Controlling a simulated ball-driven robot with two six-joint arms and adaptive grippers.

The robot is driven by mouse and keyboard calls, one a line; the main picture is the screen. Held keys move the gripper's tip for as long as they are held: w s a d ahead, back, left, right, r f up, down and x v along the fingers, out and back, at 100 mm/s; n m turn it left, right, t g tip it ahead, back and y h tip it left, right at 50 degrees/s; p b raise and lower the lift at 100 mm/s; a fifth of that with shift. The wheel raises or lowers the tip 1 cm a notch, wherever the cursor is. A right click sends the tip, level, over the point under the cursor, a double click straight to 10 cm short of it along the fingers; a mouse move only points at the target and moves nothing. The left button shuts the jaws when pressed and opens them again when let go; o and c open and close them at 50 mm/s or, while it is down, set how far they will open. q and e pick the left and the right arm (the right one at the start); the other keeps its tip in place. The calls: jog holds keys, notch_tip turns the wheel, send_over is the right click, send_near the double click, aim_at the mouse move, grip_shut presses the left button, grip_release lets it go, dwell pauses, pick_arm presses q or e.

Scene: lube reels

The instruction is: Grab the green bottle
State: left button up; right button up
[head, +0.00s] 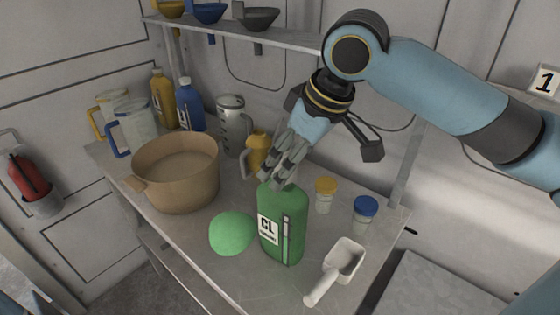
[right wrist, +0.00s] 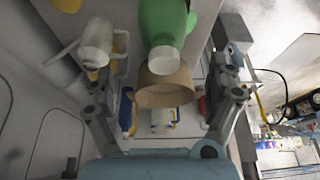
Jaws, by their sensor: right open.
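The green bottle (head: 284,225) stands upright on the bench, with a white label marked "CL" on its front. Its top is partly hidden behind my right gripper (head: 277,168), which comes down from the upper right. In the right wrist view the bottle (right wrist: 163,22) shows at the top, between the two spread fingers of the right gripper (right wrist: 172,60). The right gripper is open and not closed on the bottle. Whether a finger touches it cannot be told. My left gripper is not in view.
A green round object (head: 232,233) sits left of the bottle, and a tan pot (head: 176,170) is farther left. A white scoop (head: 341,262), a blue-lidded jar (head: 365,214) and a yellow-lidded jar (head: 325,194) are right. A yellow jug (head: 257,150) stands behind. A shelf (head: 290,37) runs above.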

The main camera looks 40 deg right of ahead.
aim_at(276, 195)
jog(key=shift+w+a+f, duration=0.1)
jog(key=shift+a+f, duration=0.1)
jog(key=shift+f, duration=0.35)
jog(key=shift+w+a+f, duration=0.1)
jog(key=shift+a+f, duration=0.05)
jog(key=shift+f, duration=0.35)
jog(key=f+b, duration=0.2)
jog(key=shift+w+a+b, duration=0.15)
jog(key=shift+a+b, duration=0.1)
jog(key=shift+b, duration=0.05)
jog(key=shift+w+d+f, duration=0.1)
jog(key=shift+w+f, duration=0.15)
jog(key=shift+w, duration=0.05)
jog(key=shift+w+d+f, duration=0.15)
jog(key=f+b, duration=0.1)
jog(key=b, duration=0.1)
jog(key=shift+f+b, duration=0.15)
jog(key=shift+b, duration=0.2)
jog(key=b+x, duration=0.3)
jog(key=b, duration=0.2)
jog(key=shift+f, duration=0.3)
jog(key=shift+w+f, duration=0.1)
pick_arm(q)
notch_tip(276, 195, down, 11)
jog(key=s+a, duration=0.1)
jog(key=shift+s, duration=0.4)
